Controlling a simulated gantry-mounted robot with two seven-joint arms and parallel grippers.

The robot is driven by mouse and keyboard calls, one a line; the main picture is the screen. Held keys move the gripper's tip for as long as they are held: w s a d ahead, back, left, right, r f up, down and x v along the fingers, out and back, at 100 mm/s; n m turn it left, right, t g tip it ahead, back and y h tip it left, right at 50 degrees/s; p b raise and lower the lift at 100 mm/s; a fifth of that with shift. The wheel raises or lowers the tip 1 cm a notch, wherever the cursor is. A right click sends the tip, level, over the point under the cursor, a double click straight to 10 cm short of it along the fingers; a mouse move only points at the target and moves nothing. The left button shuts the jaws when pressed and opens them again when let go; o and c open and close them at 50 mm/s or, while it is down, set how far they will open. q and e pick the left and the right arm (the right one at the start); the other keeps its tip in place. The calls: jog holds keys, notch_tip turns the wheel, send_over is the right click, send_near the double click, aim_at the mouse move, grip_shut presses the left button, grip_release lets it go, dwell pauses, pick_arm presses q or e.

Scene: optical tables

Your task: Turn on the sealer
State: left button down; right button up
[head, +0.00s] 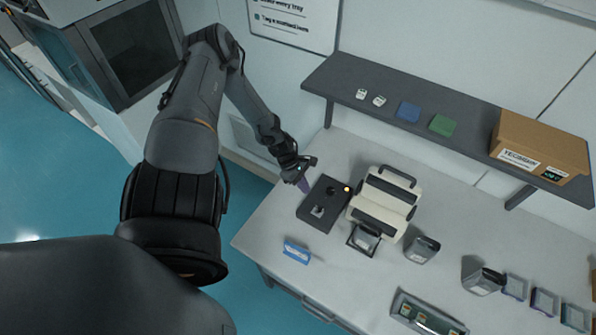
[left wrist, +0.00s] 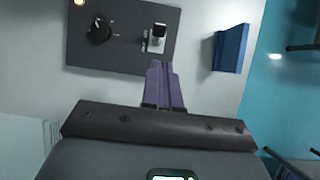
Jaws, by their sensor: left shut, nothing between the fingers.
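The sealer (head: 376,216) is a cream machine with a dark handle on the white table. Left of it lies a dark control panel (head: 314,211) with a small yellow-orange light (head: 347,189), a round black knob and a pale rocker switch (head: 318,211). In the left wrist view the panel (left wrist: 128,50) shows the knob (left wrist: 100,31) and the switch (left wrist: 156,38) close up. My left gripper (head: 304,187) is shut and empty, its purple fingers (left wrist: 159,68) close to the panel's edge near the switch. I cannot tell whether they touch it. My right gripper is not in view.
A blue box (head: 297,251) stands on the table near the front left edge; it also shows in the left wrist view (left wrist: 230,48). A dark shelf (head: 400,85) with a cardboard box (head: 540,148) runs behind. Several containers stand right of the sealer.

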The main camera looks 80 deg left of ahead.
pick_arm(q)
jog(key=w+d+v, duration=0.1)
jog(key=v, duration=0.5)
jog(key=shift+r, duration=0.6)
jog(key=shift+s+a, duration=0.1)
jog(key=shift+s, duration=0.05)
